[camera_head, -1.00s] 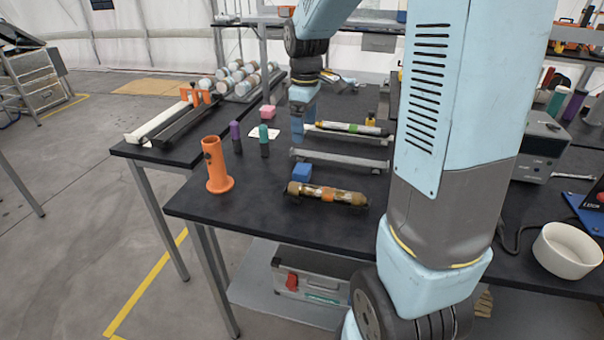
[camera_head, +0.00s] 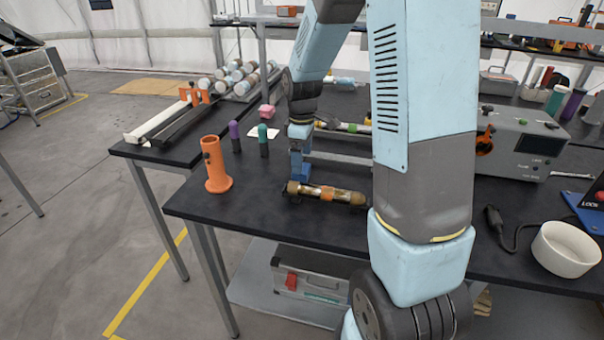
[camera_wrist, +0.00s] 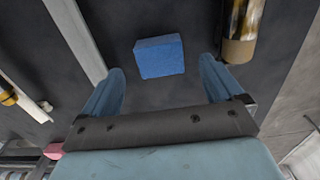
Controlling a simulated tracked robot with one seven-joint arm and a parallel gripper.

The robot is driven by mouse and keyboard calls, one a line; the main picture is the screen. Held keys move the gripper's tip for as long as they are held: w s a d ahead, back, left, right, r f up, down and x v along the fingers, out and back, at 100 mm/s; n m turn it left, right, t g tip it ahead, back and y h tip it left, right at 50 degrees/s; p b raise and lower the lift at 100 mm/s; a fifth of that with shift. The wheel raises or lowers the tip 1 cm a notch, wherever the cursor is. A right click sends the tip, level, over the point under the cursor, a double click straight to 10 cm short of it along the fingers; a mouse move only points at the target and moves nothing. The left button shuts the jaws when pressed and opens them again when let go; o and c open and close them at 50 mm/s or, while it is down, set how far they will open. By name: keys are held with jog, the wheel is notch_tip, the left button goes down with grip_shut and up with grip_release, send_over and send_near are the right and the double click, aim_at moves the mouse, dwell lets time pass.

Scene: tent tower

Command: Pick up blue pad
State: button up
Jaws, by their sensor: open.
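The blue pad (camera_wrist: 160,57) is a small block on the dark table top. In the wrist view it lies ahead of my gripper (camera_wrist: 161,72), in line with the gap between its two fingers. The fingers are apart with nothing held, and bare table shows on both sides of the pad. In the head view my gripper (camera_head: 298,162) hangs low over the pad's spot, pointing down. The blue fingers and the pad overlap there, so the remaining height is hard to tell.
A brown and gold cylinder (camera_head: 338,195) lies close beside the pad; it also shows in the wrist view (camera_wrist: 242,28). A grey bar (camera_wrist: 78,35) lies on the other side. An orange tube stand (camera_head: 215,168) and purple and green bottles (camera_head: 263,141) stand to the left.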

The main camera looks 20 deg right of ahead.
notch_tip(320, 180, down, 5)
dwell(0.3)
jog(key=c, duration=1)
jog(key=shift+r, duration=0.1)
